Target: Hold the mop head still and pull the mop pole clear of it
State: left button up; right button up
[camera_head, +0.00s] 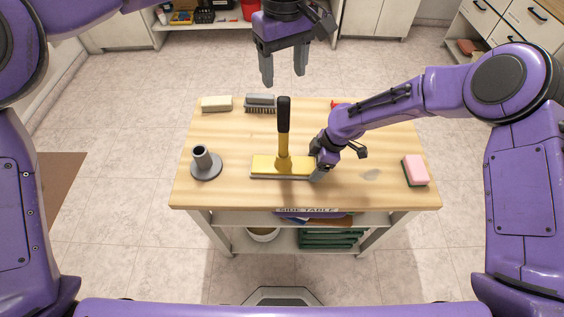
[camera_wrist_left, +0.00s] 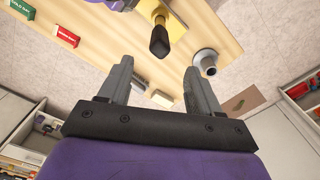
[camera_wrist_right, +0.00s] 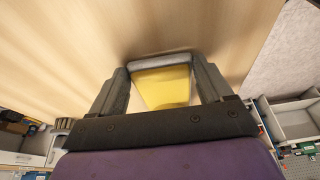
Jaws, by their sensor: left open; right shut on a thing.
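The mop head (camera_head: 262,166), yellow with a grey strip below, lies on the side table. The mop pole (camera_head: 284,132) stands upright in it, yellow with a black grip at the top. My right gripper (camera_head: 318,161) is shut on the right end of the mop head; the right wrist view shows the yellow head (camera_wrist_right: 165,88) between its fingers. My left gripper (camera_head: 284,76) is open and empty, in the air above and beyond the pole. In the left wrist view the black pole grip (camera_wrist_left: 159,42) lies past the open fingertips, between and apart from them.
The wooden side table (camera_head: 230,192) also bears a grey round holder (camera_head: 205,164) at left, a cream block (camera_head: 216,104) and grey brush (camera_head: 260,103) at the back, and a pink sponge (camera_head: 416,170) at right. The table's front left is clear.

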aim_at(284, 99)
pick_arm(q)
jog(key=shift+f, duration=2.6)
grip_shut()
jog(key=shift+r, duration=0.15)
pick_arm(e)
jog(key=o, duration=1.1)
pick_arm(q)
notch_tip(284, 99, up, 8)
pick_arm(e)
jog(key=v, duration=1.2)
